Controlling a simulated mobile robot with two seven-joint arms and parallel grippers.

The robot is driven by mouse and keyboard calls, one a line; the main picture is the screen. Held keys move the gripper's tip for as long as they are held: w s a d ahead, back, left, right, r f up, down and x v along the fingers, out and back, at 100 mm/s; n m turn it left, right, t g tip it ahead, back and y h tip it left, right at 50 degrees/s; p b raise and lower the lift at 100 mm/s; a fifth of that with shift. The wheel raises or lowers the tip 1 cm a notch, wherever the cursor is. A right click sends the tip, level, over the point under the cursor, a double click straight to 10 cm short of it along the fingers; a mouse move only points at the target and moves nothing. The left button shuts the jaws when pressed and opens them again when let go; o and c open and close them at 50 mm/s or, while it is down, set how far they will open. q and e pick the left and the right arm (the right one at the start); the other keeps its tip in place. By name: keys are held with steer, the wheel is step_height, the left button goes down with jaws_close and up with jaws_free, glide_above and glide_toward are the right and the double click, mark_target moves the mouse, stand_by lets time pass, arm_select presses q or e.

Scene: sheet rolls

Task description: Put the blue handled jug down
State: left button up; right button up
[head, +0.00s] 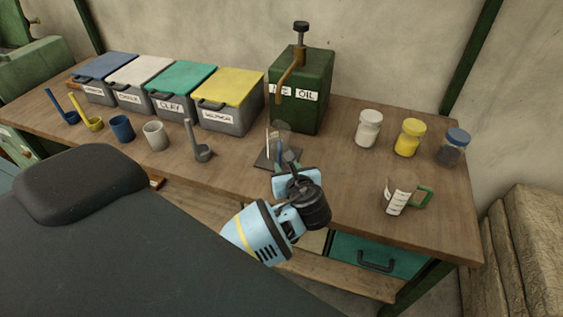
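A clear jug (268,141) with a white scale stands out only in part behind my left gripper, at or just above a small dark square plate (263,162) on the bench. A bit of blue at its near side looks like its handle. My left gripper (288,158) is right at that handle, and its fingers and wrist hide most of it. I cannot tell whether the fingers are closed on the handle, or whether the jug's base touches the plate. My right gripper is not in view.
A green handled jug (397,197) stands at the right on the wooden bench (335,190). Three lidded jars (410,138) stand behind it. A green oil dispenser (312,95) is behind the plate. Labelled bins (228,105), cups (155,135) and ladles (201,150) are at the left.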

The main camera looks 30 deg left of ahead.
arm_select(q)
steer(key=shift+v, duration=2.85)
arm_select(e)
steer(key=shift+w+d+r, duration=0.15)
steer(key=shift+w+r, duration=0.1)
arm_select(q)
steer(key=shift+f, duration=0.1)
steer(key=s+d+f+n+g+h, duration=0.1)
steer(key=s+d+f+n+h, duration=0.1)
steer(key=s+f+n+h, duration=0.45)
steer(key=s+d+f+n+h, duration=0.15)
steer(key=s+f, duration=0.25)
steer(key=f, duration=0.6)
steer(key=s+f+n+h, duration=0.2)
steer(key=s+n, duration=0.6)
steer(key=s+d+f+n+t+h, duration=0.1)
steer(key=s+f+n, duration=0.2)
steer(key=s+n, duration=0.5)
steer(key=shift+s+n+h, duration=0.3)
steer(key=shift+s+h, duration=0.1)
steer(key=shift+s, duration=0.1)
steer(key=shift+d+f, duration=0.1)
steer(key=shift+f, duration=0.05)
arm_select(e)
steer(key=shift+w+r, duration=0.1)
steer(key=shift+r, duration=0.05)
